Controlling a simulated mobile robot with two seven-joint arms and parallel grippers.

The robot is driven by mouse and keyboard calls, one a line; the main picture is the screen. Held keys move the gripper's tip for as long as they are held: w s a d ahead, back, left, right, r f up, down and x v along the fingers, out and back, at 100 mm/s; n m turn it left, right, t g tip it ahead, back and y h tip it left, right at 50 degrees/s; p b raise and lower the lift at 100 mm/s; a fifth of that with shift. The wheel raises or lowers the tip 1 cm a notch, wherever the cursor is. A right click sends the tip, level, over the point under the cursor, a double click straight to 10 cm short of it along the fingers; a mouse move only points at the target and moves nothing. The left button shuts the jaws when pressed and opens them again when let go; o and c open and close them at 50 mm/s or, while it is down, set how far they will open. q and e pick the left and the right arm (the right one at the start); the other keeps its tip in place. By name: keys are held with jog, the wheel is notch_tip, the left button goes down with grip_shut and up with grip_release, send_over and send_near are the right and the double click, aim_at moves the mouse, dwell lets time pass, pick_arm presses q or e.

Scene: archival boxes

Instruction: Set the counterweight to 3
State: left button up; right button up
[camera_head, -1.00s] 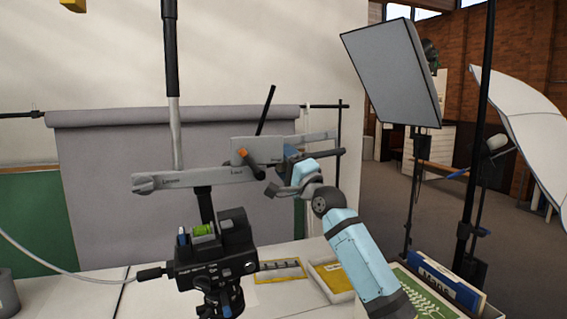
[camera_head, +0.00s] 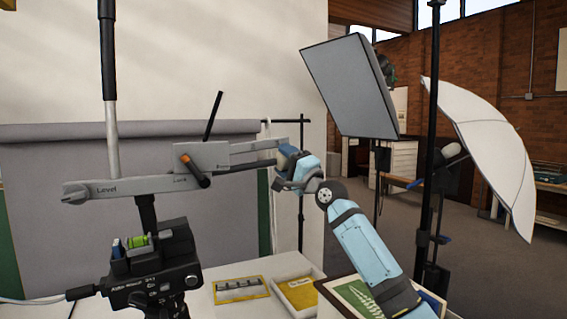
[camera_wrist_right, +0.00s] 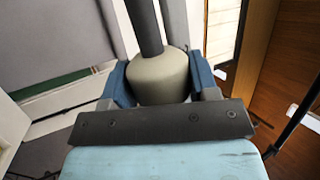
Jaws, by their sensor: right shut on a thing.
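A camera stand's grey boom with a lever marked "Level" (camera_head: 108,188) and a plate marked "Lock" (camera_head: 203,157) reaches right at mid-height. A dark bar (camera_head: 235,167) runs from it to my right gripper (camera_head: 288,160). In the right wrist view my right gripper (camera_wrist_right: 160,85) is shut around a beige-grey rounded counterweight (camera_wrist_right: 160,78), one blue-padded finger at each side. A dark rod (camera_wrist_right: 144,25) comes out of the counterweight's top. No scale numbers can be read in either view. My left gripper is not in view.
A softbox (camera_head: 350,85) and a white umbrella (camera_head: 485,150) are at the right.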

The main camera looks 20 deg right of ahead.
jog(key=o, duration=1)
jog(key=shift+c, duration=0.2)
jog(key=b+v, duration=0.3)
jog(key=v, duration=1)
jog(key=shift+s+d, duration=0.15)
jog(key=shift+s, duration=0.25)
